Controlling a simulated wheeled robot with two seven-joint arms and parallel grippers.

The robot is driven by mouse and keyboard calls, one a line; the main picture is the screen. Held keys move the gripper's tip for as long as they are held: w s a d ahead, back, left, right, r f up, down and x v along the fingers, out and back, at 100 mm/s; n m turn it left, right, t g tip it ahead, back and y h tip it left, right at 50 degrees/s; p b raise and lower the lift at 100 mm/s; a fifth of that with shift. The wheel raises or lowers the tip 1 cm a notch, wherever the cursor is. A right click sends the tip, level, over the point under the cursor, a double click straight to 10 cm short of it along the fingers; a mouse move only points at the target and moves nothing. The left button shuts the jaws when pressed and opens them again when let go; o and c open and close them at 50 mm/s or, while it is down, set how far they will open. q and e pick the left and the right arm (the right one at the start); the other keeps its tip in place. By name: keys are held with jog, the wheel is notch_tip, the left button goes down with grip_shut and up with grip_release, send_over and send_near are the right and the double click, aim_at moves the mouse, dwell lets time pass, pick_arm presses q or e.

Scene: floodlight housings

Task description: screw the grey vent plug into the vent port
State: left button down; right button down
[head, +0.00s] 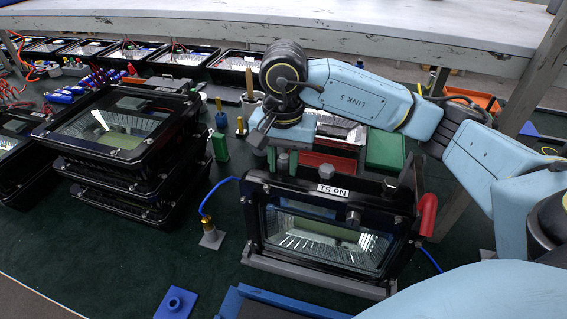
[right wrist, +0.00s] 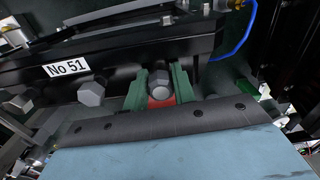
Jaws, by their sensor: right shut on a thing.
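The black floodlight housing marked No 51 (head: 330,203) stands upright in a grey holder (head: 318,277), its glass facing me. My right gripper (head: 283,160) reaches down at the housing's top left corner. In the right wrist view its green fingers (right wrist: 160,82) are shut on a grey hexagonal vent plug (right wrist: 160,89), with something red just below it. The plug is close to the housing's edge. The vent port is hidden, so I cannot tell whether the plug touches it. My left gripper is not in view.
Stacked black housings (head: 118,145) stand at the left. A blue cable with a brass-coloured gland (head: 209,236) lies beside the holder. A red part (head: 428,214) is at the housing's right side. A green block (head: 385,149) stands behind. The mat at front left is mostly clear.

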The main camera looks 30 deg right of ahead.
aim_at(283, 158)
jog(key=m, duration=0.2)
jog(key=shift+s+f+m, duration=0.15)
jog(key=shift+f+m, duration=0.15)
jog(key=m, duration=0.4)
jog(key=shift+m, duration=0.4)
jog(key=c, duration=1)
grip_release()
jog(key=shift+d, duration=0.15)
jog(key=shift+r, duration=0.25)
jog(key=shift+r, duration=0.55)
jog(key=shift+r+p, duration=1.85)
jog(key=shift+r, duration=1.15)
